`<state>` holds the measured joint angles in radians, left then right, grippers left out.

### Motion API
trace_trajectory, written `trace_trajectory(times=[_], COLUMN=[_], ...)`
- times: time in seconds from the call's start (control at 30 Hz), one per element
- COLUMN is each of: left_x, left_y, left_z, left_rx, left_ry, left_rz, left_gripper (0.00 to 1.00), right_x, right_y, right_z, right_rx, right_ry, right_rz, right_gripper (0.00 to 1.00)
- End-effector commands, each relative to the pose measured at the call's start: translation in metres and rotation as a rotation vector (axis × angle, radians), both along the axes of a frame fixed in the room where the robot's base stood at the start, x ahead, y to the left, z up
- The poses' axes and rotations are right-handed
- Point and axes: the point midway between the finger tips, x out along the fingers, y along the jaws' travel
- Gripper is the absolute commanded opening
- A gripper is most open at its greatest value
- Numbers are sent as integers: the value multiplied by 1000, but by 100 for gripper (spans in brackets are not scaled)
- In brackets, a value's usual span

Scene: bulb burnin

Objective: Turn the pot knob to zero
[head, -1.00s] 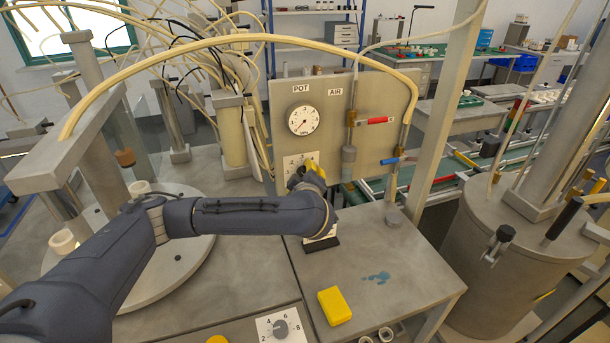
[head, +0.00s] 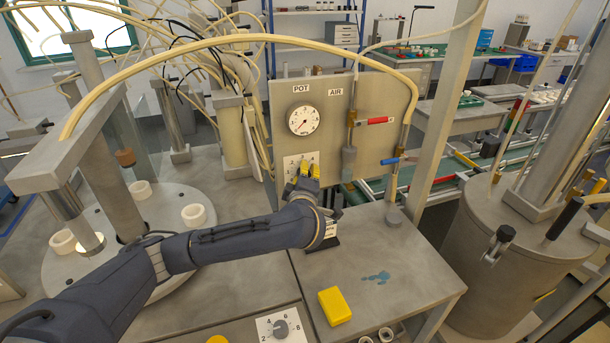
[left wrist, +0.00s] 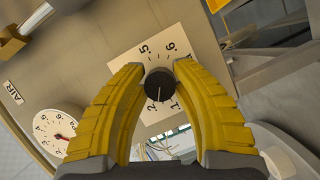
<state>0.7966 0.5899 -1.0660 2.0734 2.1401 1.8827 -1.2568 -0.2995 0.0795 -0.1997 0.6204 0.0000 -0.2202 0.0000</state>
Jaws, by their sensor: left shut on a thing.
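The pot knob (left wrist: 159,84) is small and black, with a white pointer line, on a white numbered plate (left wrist: 143,57). In the left wrist view it sits between the yellow fingertips of my left gripper (left wrist: 159,78), which is shut on it. Its pointer points down in that picture, towards the low numbers. In the head view my left gripper (head: 309,168) reaches the panel and hides the knob; part of the plate (head: 289,163) shows. My right gripper is not in view.
A red-handled valve (head: 377,120) and a blue-handled valve (head: 391,161) are on the panel's right side. A yellow block (head: 334,306) lies on the bench in front. Another knob (head: 281,328) with a numbered plate is at the front edge. A hose (head: 250,38) arches over the panel.

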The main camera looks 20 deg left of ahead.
Motion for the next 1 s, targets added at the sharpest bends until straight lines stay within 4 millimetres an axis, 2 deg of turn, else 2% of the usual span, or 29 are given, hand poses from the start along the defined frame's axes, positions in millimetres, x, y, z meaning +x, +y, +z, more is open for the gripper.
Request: trace_trajectory(times=[0.4,1.0], left_x=[0,0], left_y=[-1,-1], left_z=[-1,1], left_rx=[-171,-205], left_ry=[-123,-151], left_rz=[0,-1], left_gripper=[0,0], right_x=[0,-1], right_y=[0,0], right_z=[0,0], right_rx=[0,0], right_ry=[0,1], right_rz=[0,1], right_gripper=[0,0])
